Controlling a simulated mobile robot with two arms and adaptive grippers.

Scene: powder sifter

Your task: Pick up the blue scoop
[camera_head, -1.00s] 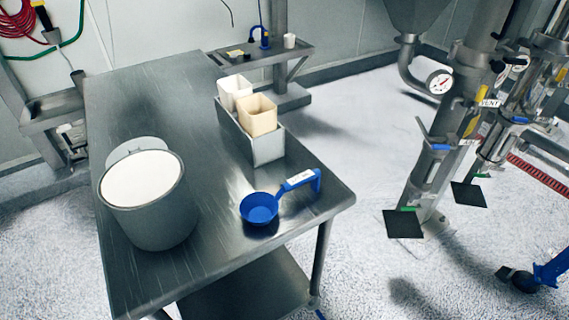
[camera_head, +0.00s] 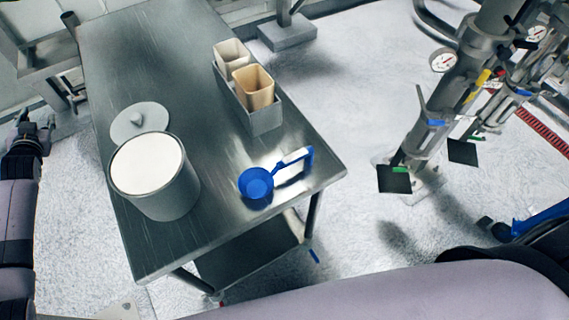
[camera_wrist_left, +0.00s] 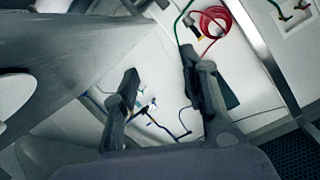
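The blue scoop (camera_head: 256,184) lies on the metal table (camera_head: 160,70) near its right front edge in the head view. Its bowl is at the left and its handle, with a white label, points to the upper right. My left gripper (camera_head: 35,120) is off the table's left side in the head view, far from the scoop. In the left wrist view my left gripper (camera_wrist_left: 160,68) shows two dark fingers spread apart with nothing between them. My right gripper is not seen; a grey arm link of mine crosses the bottom of the head view.
A grey pot (camera_head: 160,190) of white powder stands left of the scoop, its lid (camera_head: 140,118) behind it. A metal tray (camera_head: 265,122) holding two cartons stands behind the scoop. Pipework (camera_head: 455,90) is at the right. The table around the scoop is clear.

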